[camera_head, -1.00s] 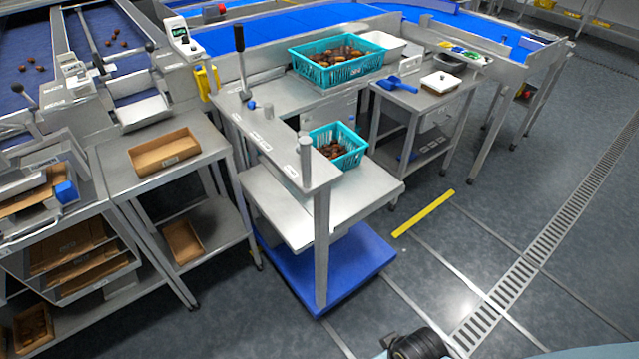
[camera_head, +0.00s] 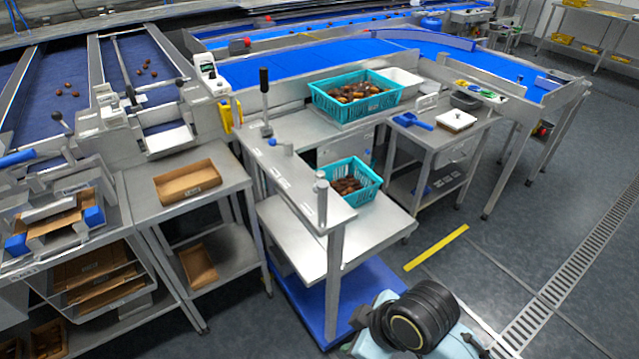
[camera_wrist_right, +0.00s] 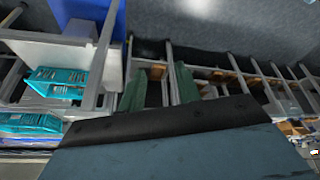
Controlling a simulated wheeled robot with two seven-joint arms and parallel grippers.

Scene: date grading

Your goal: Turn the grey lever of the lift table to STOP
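The lift table has a blue base (camera_head: 372,290), a metal platform (camera_head: 290,235) and a raised rail (camera_head: 290,172) with several small white labels, too small to read. A short grey upright piece (camera_head: 321,188) stands at the rail's near end; it may be the grey lever. A black-handled lever (camera_head: 264,95) and a blue knob (camera_head: 272,142) are farther back. My right arm enters the head view at the bottom, below the rail and apart from it. In the right wrist view my right gripper (camera_wrist_right: 157,80) shows two dark green fingers, apart and empty. My left gripper is not visible.
A teal basket of dates (camera_head: 352,178) sits on the platform; another (camera_head: 355,92) stands on the bench behind. A side table (camera_head: 195,205) with a cardboard tray (camera_head: 187,182) is at left. Open floor with a yellow strip (camera_head: 436,248) lies at right.

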